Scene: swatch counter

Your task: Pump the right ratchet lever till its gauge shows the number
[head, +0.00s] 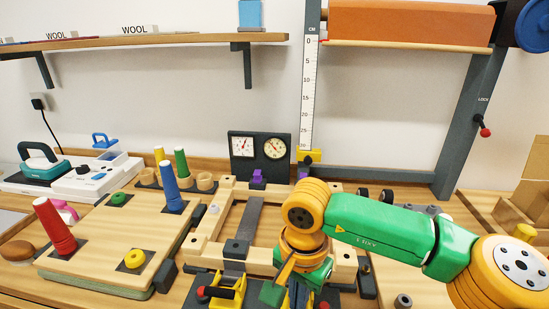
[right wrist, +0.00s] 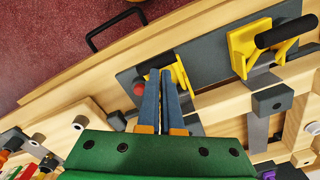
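The right lever's yellow bracket (right wrist: 181,76) is partly hidden behind my right gripper (right wrist: 160,73). My left gripper is out of view.
A wooden frame (head: 209,222) with a dark central strip lies behind the levers. Left of it, a peg board (head: 105,234) carries red, blue and yellow pieces. A red knob (right wrist: 139,88) sits close to my right fingers. A black loop handle (right wrist: 100,30) is beyond the counter edge.

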